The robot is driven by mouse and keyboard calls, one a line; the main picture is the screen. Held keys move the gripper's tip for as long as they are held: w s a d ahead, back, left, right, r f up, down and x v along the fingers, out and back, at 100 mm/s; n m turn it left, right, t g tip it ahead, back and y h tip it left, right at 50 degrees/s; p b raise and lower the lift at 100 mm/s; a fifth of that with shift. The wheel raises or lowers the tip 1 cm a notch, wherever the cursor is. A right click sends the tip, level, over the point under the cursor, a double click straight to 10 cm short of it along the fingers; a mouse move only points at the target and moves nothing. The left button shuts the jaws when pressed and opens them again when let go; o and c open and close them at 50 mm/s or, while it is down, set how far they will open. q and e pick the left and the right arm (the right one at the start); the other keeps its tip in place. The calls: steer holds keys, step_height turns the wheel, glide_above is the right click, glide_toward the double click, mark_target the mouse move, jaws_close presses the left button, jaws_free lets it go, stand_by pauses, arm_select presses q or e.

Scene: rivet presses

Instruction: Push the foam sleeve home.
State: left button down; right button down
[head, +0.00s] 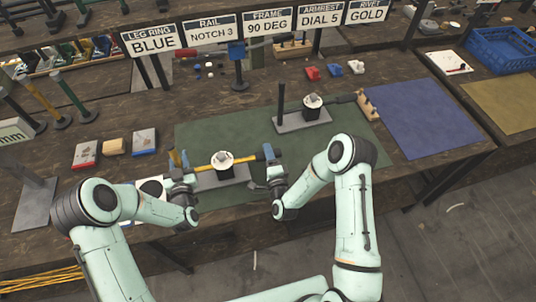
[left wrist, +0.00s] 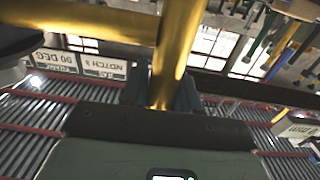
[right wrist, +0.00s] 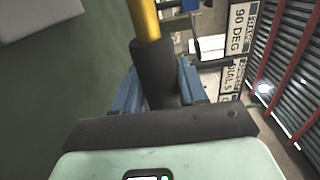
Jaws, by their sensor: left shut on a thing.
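A yellow bar (head: 213,164) runs crosswise over a round white-topped piece (head: 223,159) on a grey plate. The left wrist view shows my left gripper (head: 182,163) shut on the bar (left wrist: 166,60). The dark foam sleeve (head: 257,157) is at the bar's right end. In the right wrist view the sleeve (right wrist: 153,72) covers the bar's near end, with bare yellow bar beyond it. My right gripper (head: 271,160) is open, its blue fingers either side of the sleeve. How far the bar reaches inside the sleeve is hidden.
A second grey plate (head: 302,122) with a post and round piece stands behind on the green mat (head: 212,129). A blue mat (head: 425,117) lies right. Sign boards (head: 268,24) stand at the back. Red, tan and blue blocks (head: 114,147) lie left. Green mat right of my right gripper is clear.

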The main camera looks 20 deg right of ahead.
mark_target(246, 158)
steer(key=a, duration=0.7)
steer(key=shift+a, duration=0.35)
steer(key=c, duration=0.7)
jaws_free()
steer(key=shift+c, duration=0.2)
steer(key=shift+o, duration=0.3)
steer(key=shift+d, duration=0.1)
steer(key=shift+s, duration=0.1)
steer(key=s, duration=0.7)
steer(key=shift+s, duration=0.15)
